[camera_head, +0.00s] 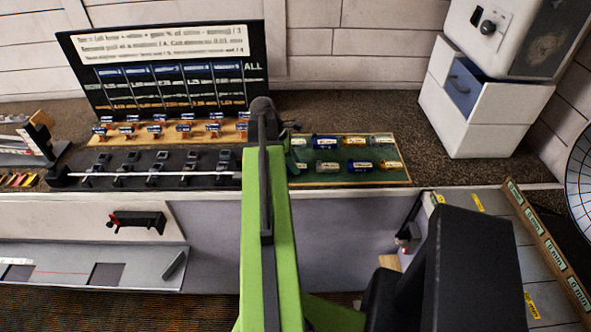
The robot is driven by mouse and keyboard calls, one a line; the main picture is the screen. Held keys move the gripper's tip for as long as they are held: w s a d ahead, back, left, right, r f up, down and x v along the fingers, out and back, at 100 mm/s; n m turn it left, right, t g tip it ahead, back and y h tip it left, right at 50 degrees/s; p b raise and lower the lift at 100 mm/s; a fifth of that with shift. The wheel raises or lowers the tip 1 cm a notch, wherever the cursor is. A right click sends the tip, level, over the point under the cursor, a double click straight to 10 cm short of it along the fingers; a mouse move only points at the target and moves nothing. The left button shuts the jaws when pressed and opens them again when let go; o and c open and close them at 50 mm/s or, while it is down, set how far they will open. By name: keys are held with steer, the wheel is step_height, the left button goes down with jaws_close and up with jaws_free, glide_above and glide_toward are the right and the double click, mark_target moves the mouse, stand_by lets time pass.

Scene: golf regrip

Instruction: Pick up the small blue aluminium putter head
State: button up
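My green arm rises through the middle of the view and hides the area right of that row. My gripper's fingers do not show; they are hidden behind or beyond the arm.
A black stand (140,160) with several clamps holds a long silver shaft (200,174). A green mat (310,179) carries several labelled cylinders. A white cabinet (470,115) stands right. A ruled strip (548,245) lies lower right. Dark bench top is clear between mat and cabinet.

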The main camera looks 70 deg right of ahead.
jaws_close()
steer(key=shift+r, duration=0.1)
